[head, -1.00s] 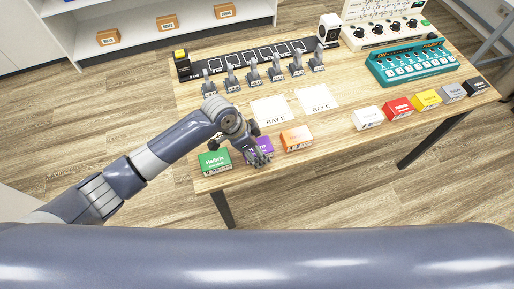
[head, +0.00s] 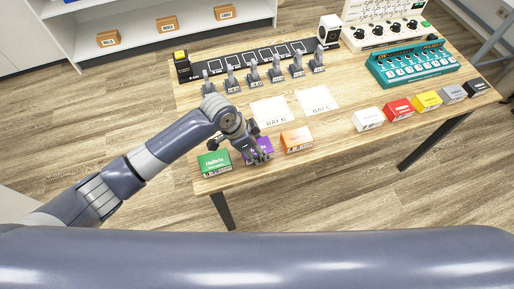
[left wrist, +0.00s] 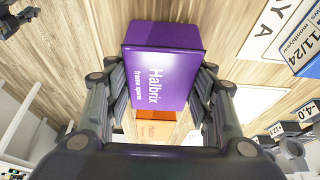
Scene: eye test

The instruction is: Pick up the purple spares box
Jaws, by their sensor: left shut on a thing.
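The purple spares box (head: 267,146) is at the near edge of the table, between a green box and an orange box. My left gripper (head: 257,152) is over it and partly hides it in the head view. In the left wrist view the purple box (left wrist: 165,65) lies between the fingers of my left gripper (left wrist: 160,85), with its white "Halbrix" lettering showing. The gripper is shut on it. I cannot tell whether the box is clear of the table.
The green box (head: 214,164) stands close on the left, the orange box (head: 297,139) close on the right. White bay cards (head: 270,111) lie behind. A row of grey levers (head: 253,76) and a teal panel (head: 412,66) stand farther back. More boxes line the right edge.

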